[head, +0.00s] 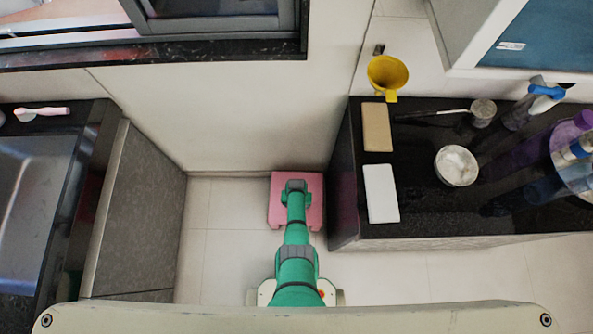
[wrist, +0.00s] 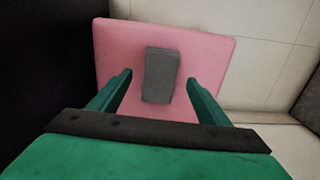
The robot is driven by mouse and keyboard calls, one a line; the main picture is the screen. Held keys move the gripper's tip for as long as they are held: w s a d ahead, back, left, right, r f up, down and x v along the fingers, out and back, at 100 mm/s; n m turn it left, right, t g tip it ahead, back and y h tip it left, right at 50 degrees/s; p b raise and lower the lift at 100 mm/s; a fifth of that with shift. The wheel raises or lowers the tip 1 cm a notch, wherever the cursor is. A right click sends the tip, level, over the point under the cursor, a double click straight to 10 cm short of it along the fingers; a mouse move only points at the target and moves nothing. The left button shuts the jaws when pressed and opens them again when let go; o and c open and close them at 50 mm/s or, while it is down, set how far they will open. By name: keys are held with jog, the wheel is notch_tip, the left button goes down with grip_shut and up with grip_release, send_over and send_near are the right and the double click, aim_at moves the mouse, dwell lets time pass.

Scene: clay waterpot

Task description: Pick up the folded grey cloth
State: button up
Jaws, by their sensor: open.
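The folded grey cloth (wrist: 161,75) shows in the wrist view as a small grey rectangle. It lies on the pink stool top (wrist: 215,50), near its middle. My gripper (wrist: 158,82) is open, with one green finger on each side of the cloth in the picture. The fingers look apart from the cloth, and nothing is held. How far they are above the stool is hard to tell. My gripper's fingertips are also hidden there.
A black counter (head: 430,215) at the right holds a tan block (head: 376,127), a white block (head: 381,193), a white bowl (head: 456,166) and several bottles. A sink cabinet (head: 140,210) stands left. A wall is behind the stool. Pale floor (head: 390,275) is clear in front.

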jog(key=shift+f, duration=0.95)
jog(key=shift+c, duration=0.6)
jog(key=c, duration=1)
jog(key=shift+r, duration=0.15)
jog(key=shift+r, duration=0.75)
jog(key=s+d+r, duration=0.2)
jog(key=s+r, duration=0.1)
jog(key=s, duration=0.1)
jog(key=s+d+r, duration=0.2)
jog(key=s+r, duration=0.2)
jog(key=s+d+r, duration=0.3)
jog(key=s+r, duration=0.1)
jog(key=shift+s+r, duration=0.1)
